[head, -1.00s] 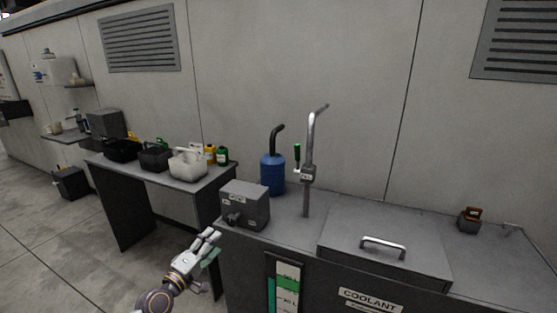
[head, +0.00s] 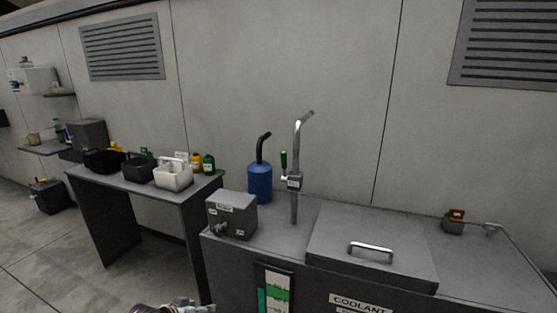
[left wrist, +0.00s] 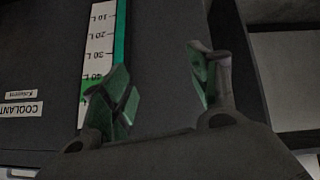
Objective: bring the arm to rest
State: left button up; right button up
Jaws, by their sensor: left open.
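My left gripper is at the bottom edge of the head view, where only the top of my left arm (head: 170,308) shows and the fingers are cut off. In the left wrist view my left gripper (left wrist: 160,85) has its two green-padded fingers spread apart, with nothing between them. Behind the fingers is the dark front of the coolant tank, with its level gauge (left wrist: 100,50) and a coolant label (left wrist: 20,108). The gauge (head: 273,288) also shows in the head view. My right gripper is in neither view.
The coolant tank top (head: 330,212) carries a grey box (head: 232,214), a blue cylinder (head: 260,183), a tap pipe (head: 295,170) and a handled lid (head: 372,250). A side table (head: 130,183) holds bins and bottles. Open floor (head: 60,250) lies at the left.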

pick_arm(q)
jog(key=s+d+f+g+y, duration=0.1)
jog(key=s+d+f+g, duration=0.2)
jog(key=s+f, duration=0.5)
jog(key=s+d+f+g+y+p, duration=0.1)
jog(key=s+d+f+g, duration=0.2)
jog(key=s+f, duration=0.6)
jog(key=s, duration=0.8)
jog(key=shift+s+d, duration=0.3)
jog(key=shift+d, duration=0.05)
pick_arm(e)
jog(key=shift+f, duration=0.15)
pick_arm(q)
jog(key=shift+f+p, duration=0.2)
jog(key=shift+p, duration=0.15)
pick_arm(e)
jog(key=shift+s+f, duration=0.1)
